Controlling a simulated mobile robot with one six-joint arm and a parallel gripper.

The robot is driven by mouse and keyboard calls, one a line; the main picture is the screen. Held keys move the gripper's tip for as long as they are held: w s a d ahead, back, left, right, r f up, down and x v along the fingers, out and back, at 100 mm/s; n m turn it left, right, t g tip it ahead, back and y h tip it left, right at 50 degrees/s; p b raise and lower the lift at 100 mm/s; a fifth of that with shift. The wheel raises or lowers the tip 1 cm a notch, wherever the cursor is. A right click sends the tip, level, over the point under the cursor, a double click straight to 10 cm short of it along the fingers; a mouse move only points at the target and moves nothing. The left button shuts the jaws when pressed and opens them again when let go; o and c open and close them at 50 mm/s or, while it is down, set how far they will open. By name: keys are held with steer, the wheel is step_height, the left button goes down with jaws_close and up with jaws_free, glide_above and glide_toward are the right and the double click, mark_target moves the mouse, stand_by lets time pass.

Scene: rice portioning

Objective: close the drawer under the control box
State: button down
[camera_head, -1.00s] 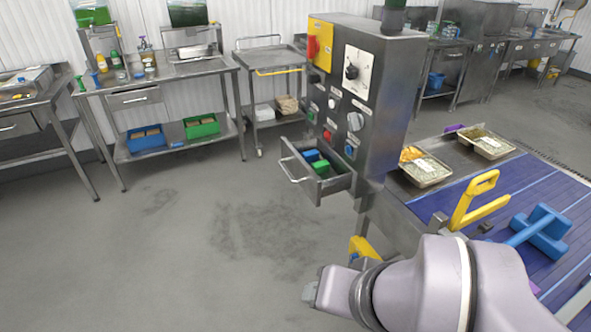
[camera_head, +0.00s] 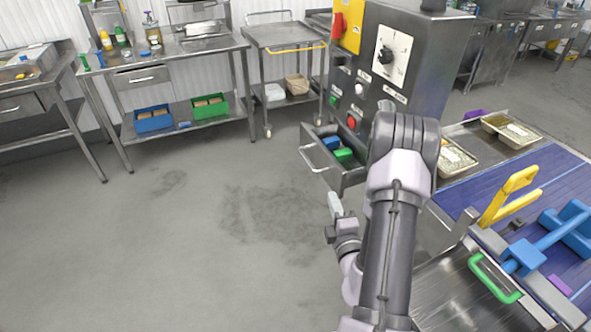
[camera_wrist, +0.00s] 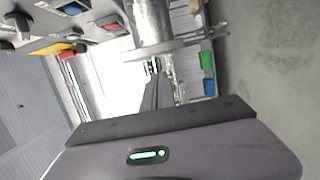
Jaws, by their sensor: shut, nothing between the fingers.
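The drawer (camera_head: 351,180) under the control box (camera_head: 415,75) stands pulled out in the head view, with its bar handle (camera_head: 318,160) facing the left front. Blue and green items (camera_head: 343,154) lie inside it. My arm covers the drawer's right side and part of the box's lower face. My gripper (camera_head: 335,203) is shut and empty, just below the drawer and handle in the picture. It appears apart from them, but the depth gap is hard to judge. The wrist view shows the control box's buttons (camera_wrist: 113,27) at upper left; I cannot make out the drawer there for certain.
The conveyor (camera_head: 480,190) with food trays (camera_head: 511,130) and a yellow handle (camera_head: 509,195) stands at the right. A workbench (camera_head: 165,73) and a steel cart (camera_head: 285,38) stand behind. The floor left of the drawer is clear.

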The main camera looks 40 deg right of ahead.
mark_target(361, 174)
steer(key=x, duration=0.9)
steer(key=shift+w+r, duration=0.15)
steer(key=shift+w, duration=0.05)
steer(key=s+d+p, duration=0.1)
steer(key=d, duration=0.2)
steer(key=d+p, duration=0.1)
steer(key=d, duration=0.3)
steer(key=s+d+p, duration=0.1)
steer(key=d+p, duration=0.1)
steer(key=d, duration=0.1)
steer(key=shift+s+d, duration=0.3)
steer(key=shift+d, duration=0.2)
